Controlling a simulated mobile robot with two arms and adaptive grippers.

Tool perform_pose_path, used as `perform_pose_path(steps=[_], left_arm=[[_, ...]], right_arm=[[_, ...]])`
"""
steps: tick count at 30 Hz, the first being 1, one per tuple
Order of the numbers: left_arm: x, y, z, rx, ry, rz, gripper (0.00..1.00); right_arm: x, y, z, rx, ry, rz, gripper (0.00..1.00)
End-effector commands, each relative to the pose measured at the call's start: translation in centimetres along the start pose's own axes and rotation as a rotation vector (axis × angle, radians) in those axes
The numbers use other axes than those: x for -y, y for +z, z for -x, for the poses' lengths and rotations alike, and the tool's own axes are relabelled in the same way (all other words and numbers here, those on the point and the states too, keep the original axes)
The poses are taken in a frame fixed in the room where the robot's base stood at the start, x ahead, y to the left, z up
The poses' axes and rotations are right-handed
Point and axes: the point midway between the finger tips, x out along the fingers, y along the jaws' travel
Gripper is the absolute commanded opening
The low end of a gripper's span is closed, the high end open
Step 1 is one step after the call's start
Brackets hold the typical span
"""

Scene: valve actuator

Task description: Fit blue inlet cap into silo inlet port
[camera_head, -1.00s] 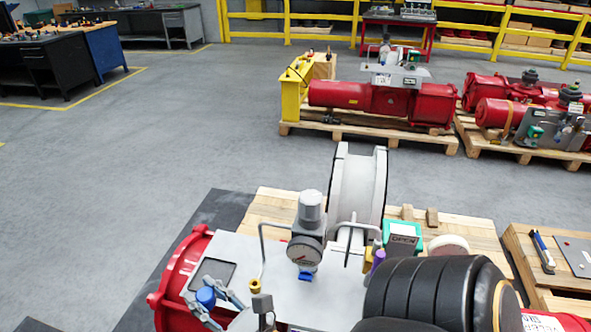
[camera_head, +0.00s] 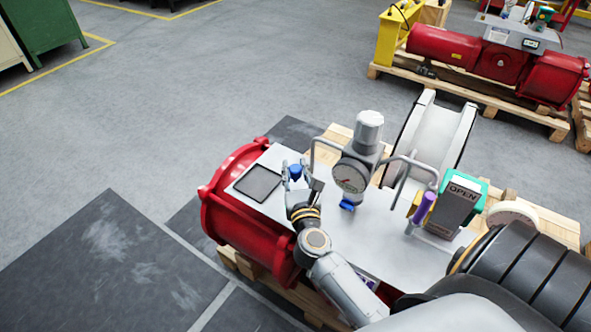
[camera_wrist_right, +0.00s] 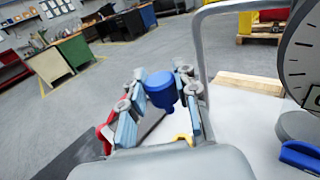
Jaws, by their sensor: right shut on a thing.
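The blue inlet cap (camera_head: 295,171) is between the fingers of my right gripper (camera_head: 296,178), above the grey plate of the red actuator, right of a black square pad. In the right wrist view the cap (camera_wrist_right: 161,88) sits upright between the fingertips of the right gripper (camera_wrist_right: 158,98), its wide top uppermost. The right gripper is shut on it. A silver regulator with a round dial gauge (camera_head: 350,175) stands right of the cap, apart from it. I cannot make out the silo inlet port. My left gripper is not in view.
The grey plate (camera_head: 391,236) carries bent metal pipes (camera_head: 412,166), a purple-handled part (camera_head: 424,208) and a green-framed OPEN indicator (camera_head: 463,192). A white flanged wheel (camera_head: 432,137) stands behind. Another red actuator (camera_head: 497,63) lies on a pallet farther back.

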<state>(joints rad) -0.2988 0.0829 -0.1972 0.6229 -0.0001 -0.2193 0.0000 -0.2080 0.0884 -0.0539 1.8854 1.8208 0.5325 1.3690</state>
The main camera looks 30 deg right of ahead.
Motion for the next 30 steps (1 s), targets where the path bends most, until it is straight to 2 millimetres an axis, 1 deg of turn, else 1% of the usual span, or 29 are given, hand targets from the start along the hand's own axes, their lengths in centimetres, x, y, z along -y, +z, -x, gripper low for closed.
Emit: perform_pose_path(steps=[2, 8, 21, 25, 30], left_arm=[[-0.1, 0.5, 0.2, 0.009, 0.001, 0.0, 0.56], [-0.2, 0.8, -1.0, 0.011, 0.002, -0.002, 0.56], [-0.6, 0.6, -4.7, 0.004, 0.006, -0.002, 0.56], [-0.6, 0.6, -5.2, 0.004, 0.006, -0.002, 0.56], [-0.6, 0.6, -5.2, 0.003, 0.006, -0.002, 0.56]], right_arm=[[0.0, 0.1, 0.1, -0.002, -0.001, -0.003, 0.0], [0.0, -1.2, 0.1, -0.001, -0.001, -0.002, 0.0], [0.0, -5.2, 0.1, 0.0, 0.0, -0.002, 0.0], [0.0, -5.8, 0.1, 0.0, 0.0, -0.002, 0.0], [0.0, -5.8, 0.1, -0.001, 0.0, -0.002, 0.0]])
